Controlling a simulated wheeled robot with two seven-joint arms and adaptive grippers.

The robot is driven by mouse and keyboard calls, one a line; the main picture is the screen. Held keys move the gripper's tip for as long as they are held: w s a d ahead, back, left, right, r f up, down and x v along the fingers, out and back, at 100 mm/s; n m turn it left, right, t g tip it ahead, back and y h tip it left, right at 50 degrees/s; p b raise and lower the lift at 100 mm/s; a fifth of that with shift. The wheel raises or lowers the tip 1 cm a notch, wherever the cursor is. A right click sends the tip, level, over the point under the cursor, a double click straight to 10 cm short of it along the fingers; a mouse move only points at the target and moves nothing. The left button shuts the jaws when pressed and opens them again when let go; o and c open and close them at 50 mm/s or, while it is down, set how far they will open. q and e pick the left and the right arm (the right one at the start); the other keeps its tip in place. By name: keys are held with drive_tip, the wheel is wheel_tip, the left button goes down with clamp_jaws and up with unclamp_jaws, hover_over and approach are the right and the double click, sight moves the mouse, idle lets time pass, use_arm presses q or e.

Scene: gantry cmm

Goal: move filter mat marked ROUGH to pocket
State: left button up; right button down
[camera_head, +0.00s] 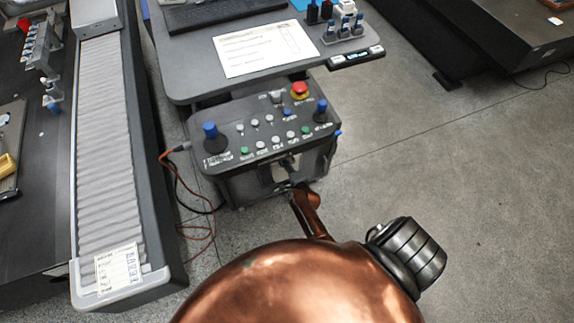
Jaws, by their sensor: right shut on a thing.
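My right gripper (287,164) is at the front face of the control console (225,158), just below its row of buttons. It is small and dark in view, at the end of my copper-coloured arm. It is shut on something. A pale patch (280,174) shows at the jaws, but I cannot tell whether it is a filter mat, and no ROUGH mark is readable. I cannot make out a pocket. My left gripper is not in view.
The console carries blue joysticks, several buttons and a red emergency stop (299,89). A desk (190,70) with a paper sheet (265,48) stands behind. A ribbed guideway (104,150) runs along the left. Orange cables (205,213) hang beside the console. The floor (480,170) at right is clear.

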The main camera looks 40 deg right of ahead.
sight(284, 169)
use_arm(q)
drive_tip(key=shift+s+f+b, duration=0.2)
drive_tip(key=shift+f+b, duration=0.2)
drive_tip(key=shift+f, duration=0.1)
use_arm(e)
drive_tip(key=shift+f, duration=0.6)
use_arm(q)
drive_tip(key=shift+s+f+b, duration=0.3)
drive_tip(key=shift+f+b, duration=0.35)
drive_tip(key=shift+b, duration=0.05)
use_arm(e)
drive_tip(key=shift+f, duration=0.9)
